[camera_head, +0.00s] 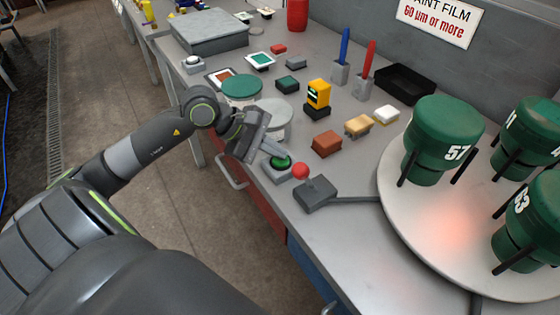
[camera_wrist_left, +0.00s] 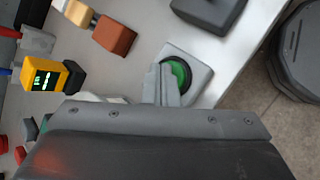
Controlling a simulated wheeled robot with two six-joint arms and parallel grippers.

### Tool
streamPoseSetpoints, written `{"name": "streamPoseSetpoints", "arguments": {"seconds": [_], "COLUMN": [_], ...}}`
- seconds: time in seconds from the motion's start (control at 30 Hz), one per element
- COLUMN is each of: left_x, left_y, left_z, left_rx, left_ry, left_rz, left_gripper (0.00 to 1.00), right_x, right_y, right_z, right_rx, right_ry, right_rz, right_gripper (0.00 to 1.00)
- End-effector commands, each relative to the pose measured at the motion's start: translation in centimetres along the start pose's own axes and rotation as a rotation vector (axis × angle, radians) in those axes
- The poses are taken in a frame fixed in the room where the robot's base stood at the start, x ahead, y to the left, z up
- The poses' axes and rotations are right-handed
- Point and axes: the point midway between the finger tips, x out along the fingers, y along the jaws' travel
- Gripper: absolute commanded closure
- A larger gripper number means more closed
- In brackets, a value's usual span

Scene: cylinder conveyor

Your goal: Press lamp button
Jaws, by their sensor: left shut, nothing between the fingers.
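A green round push button (camera_head: 281,163) sits in a light grey square housing near the front edge of the bench. It also shows in the left wrist view (camera_wrist_left: 181,74), partly hidden by my fingers. My left gripper (camera_head: 285,155) comes in from the left, shut and empty, with its fingertips right at the button. In the left wrist view the closed fingers (camera_wrist_left: 168,72) overlap the button's left side. I cannot tell whether they touch it or hover just above. My right gripper is not in view.
A dark control box (camera_head: 316,195) with a red ball knob (camera_head: 300,171) stands close beside the button. A large round turntable (camera_head: 395,190) carries several green numbered cylinders at the right. A brown block (camera_head: 326,144) and a yellow meter (camera_head: 318,94) lie behind.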

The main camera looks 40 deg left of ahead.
Motion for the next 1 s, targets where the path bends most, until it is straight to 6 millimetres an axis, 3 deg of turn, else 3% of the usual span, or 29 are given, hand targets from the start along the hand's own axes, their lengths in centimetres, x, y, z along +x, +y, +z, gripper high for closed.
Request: {"name": "streamPoseSetpoints", "arguments": {"seconds": [1.0], "left_x": [-1.3], "left_y": [0.9], "left_z": [0.9], "left_rx": [0.000], "left_ry": [0.000], "left_rz": [0.000], "left_gripper": [1.00], "right_x": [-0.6], "right_y": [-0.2], "right_z": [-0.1], "right_rx": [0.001], "right_ry": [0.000], "right_rz": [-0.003], "right_gripper": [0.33]}}
